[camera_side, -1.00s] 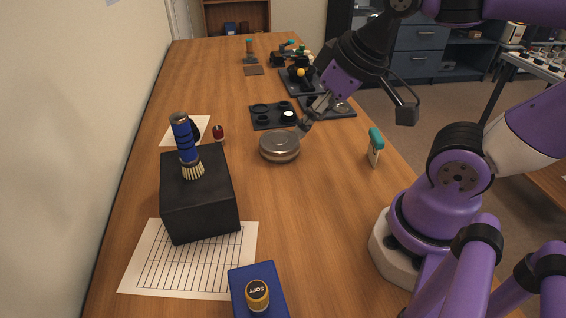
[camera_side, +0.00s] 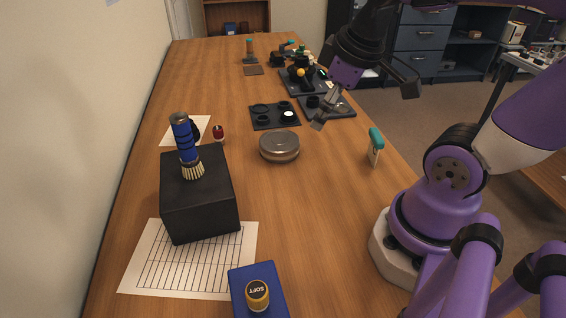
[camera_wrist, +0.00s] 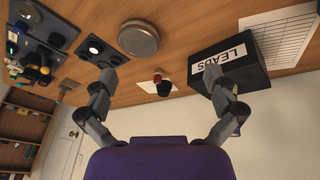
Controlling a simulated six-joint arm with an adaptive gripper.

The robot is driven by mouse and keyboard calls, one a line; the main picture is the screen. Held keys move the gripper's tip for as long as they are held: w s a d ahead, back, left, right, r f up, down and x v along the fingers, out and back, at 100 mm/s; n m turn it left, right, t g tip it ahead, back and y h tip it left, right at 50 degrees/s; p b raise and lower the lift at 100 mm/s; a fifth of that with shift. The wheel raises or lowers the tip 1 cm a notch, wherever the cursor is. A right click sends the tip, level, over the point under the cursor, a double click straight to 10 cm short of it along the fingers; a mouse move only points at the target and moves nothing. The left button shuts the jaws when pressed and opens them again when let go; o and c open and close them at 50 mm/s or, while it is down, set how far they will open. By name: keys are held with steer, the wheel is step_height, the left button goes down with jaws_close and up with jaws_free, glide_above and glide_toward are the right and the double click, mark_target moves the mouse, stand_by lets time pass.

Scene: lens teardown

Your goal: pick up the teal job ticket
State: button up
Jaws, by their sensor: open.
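No flat teal ticket can be made out for sure. A small cream piece with a teal top (camera_side: 376,147) stands near the table's right edge in the side view; I cannot tell if it is the job ticket. My gripper (camera_side: 320,122) is above the table, to the left of that piece and up and right of a round silver tin (camera_side: 279,147). In the wrist view my gripper (camera_wrist: 161,72) has its fingers wide apart with nothing between them. The tin also shows in the wrist view (camera_wrist: 138,39).
A black box (camera_side: 198,205) with a blue-handled brush (camera_side: 185,140) stands at the left. A black lens tray (camera_side: 262,122) lies behind the tin. A blue block with a gold jar (camera_side: 257,293) is at the front. The middle front table is clear.

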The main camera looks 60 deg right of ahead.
steer(key=s+d+f+n+g, duration=0.2)
steer(key=d, duration=0.6)
steer(key=n+g, duration=0.2)
steer(key=n, duration=0.1)
glide_above(377, 135)
steer(key=a, duration=0.1)
steer(key=f, duration=0.2)
steer(key=shift+y, duration=0.5)
steer(key=f, duration=0.4)
steer(key=shift+w+d+f, duration=0.1)
steer(key=shift+d+f, duration=0.1)
steer(key=shift+f, duration=0.1)
steer(key=f, duration=0.5)
steer(key=shift+d+f, duration=0.35)
steer(key=shift+d, duration=0.05)
steer(key=c, duration=0.9)
